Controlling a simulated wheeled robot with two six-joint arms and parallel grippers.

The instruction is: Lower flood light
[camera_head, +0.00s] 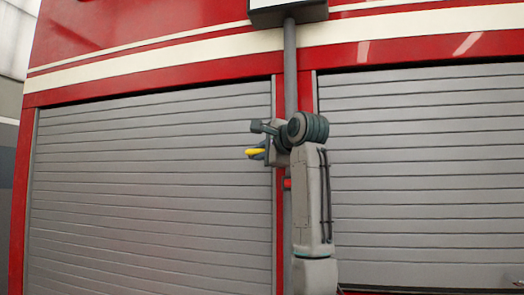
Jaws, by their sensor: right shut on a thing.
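The flood light (287,11), a dark-edged box with a pale face, is at the top edge, partly cut off. It sits on top of a grey upright pole (290,65) that runs down in front of the red post between two shutters. My right gripper (258,146) is at the pole, about mid-height in view, and is shut on a small yellow handle (255,152) that sticks out to the left. The wrist hides part of the pole and the handle's root. A red piece (287,183) shows on the pole just below the gripper. My left gripper is not in view.
Grey roller shutters stand to the left (150,190) and right (425,180) of the pole, set in a red vehicle body (150,35) with white stripes. No loose objects show near the gripper. The space left of the gripper looks clear.

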